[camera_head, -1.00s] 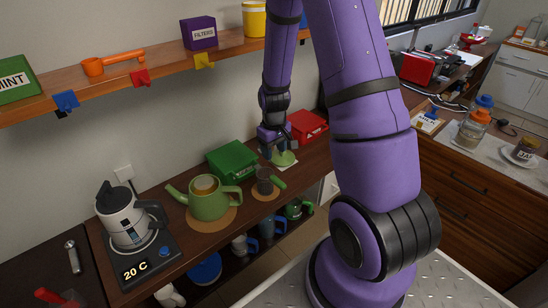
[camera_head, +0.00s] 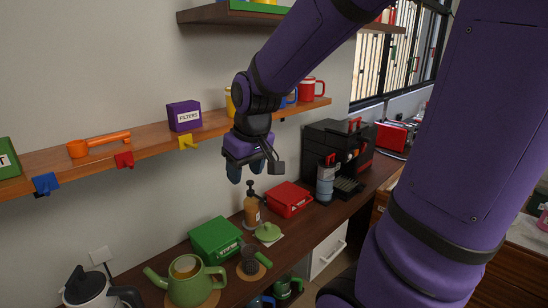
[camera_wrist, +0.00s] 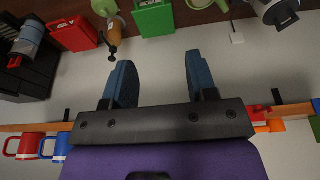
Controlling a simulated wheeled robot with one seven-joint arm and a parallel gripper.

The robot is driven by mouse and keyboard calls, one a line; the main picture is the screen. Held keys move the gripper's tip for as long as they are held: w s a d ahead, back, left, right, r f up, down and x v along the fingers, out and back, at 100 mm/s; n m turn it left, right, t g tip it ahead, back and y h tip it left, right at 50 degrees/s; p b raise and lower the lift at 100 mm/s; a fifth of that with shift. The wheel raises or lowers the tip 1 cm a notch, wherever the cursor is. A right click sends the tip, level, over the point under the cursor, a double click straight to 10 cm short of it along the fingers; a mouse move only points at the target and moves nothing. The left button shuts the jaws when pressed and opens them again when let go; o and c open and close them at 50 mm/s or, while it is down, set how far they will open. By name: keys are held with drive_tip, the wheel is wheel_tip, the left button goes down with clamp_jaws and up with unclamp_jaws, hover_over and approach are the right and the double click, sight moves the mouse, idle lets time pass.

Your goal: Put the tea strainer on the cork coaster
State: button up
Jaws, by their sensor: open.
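A dark, cup-shaped piece with a green handle (camera_head: 248,266), which looks like the tea strainer, stands on the round cork coaster (camera_head: 256,275) on the counter. The green teapot (camera_head: 196,288) stands left of it on a larger cork mat, its top showing a tan round inside. A green lid (camera_head: 268,231) rests on a pale tile behind and to the right. My gripper (camera_head: 246,172) is open, empty and well above the counter, near shelf height. Its two blue fingers are apart in the wrist view (camera_wrist: 158,62).
A green box (camera_head: 216,238), an amber pump bottle (camera_head: 252,208) and a red box (camera_head: 291,199) stand along the wall. A coffee machine (camera_head: 340,150) is to the right. The kettle (camera_head: 88,288) is at left. The wall shelf (camera_head: 60,164) lies close by my gripper.

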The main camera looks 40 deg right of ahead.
drive_tip(key=s+a+r+t, duration=0.1)
drive_tip(key=s+a+r, duration=0.1)
drive_tip(key=s+r, duration=0.2)
drive_tip(key=s+a+r+t, duration=0.1)
drive_tip(key=s+r, duration=0.3)
drive_tip(key=s, duration=0.5)
drive_tip(key=shift+s+a+r, duration=0.3)
drive_tip(key=shift+s+a, duration=0.05)
drive_tip(key=shift+a, duration=0.1)
